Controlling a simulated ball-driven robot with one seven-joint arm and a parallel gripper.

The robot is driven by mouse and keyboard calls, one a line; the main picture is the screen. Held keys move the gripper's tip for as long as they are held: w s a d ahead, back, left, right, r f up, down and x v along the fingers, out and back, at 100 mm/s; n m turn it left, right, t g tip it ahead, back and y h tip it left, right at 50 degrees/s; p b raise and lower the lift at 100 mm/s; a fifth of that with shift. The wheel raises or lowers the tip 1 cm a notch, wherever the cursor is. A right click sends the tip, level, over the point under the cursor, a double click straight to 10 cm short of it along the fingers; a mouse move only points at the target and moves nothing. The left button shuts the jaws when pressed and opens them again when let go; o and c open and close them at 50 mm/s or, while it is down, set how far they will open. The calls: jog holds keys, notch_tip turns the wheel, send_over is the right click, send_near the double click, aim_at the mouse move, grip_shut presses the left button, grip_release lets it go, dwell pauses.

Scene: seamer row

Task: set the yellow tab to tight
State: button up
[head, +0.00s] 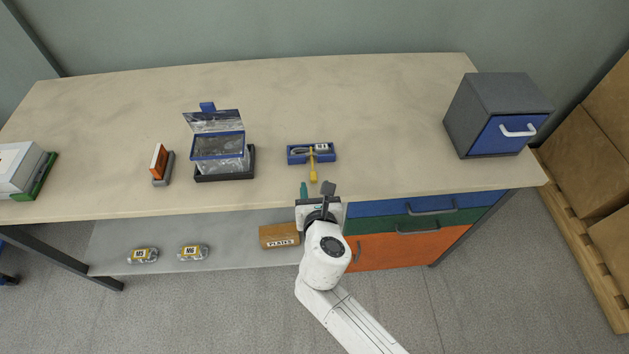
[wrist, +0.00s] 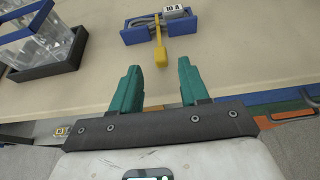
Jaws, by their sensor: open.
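The yellow tab (head: 312,168) is a lever on a small blue box (head: 296,155) on the table. It points toward the table's front edge. In the wrist view the yellow tab (wrist: 160,50) hangs from the blue box (wrist: 135,35), which has a grey part and a white label reading what looks like 10. My gripper (head: 317,189) is at the table's front edge, just in front of the tab and apart from it. In the wrist view the green fingers of my gripper (wrist: 160,85) are spread with nothing between them. No marking for tight is readable.
A clear bin with a blue frame and raised lid (head: 218,145) stands left of the blue box. A grey cabinet with a blue drawer (head: 498,115) stands at the right. The table around the blue box is clear.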

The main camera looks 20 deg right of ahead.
jog(key=v, duration=0.6)
jog(key=shift+s, duration=0.25)
jog(key=shift+a+r, duration=0.1)
jog(key=s+d+f+m+g, duration=0.25)
jog(key=s+d+m, duration=0.3)
jog(key=m, duration=0.35)
jog(key=s+d+f+m+g, duration=0.2)
jog(key=s+d+m+g, duration=0.25)
jog(key=d+m, duration=0.35)
jog(key=s+a+m+g+y, duration=0.1)
jog(key=s+m+g+y, duration=0.3)
jog(key=s+m, duration=1)
jog(key=shift+s+f+m+g, duration=0.2)
jog(key=shift+f+m+g, duration=0.25)
jog(key=shift+m, duration=0.65)
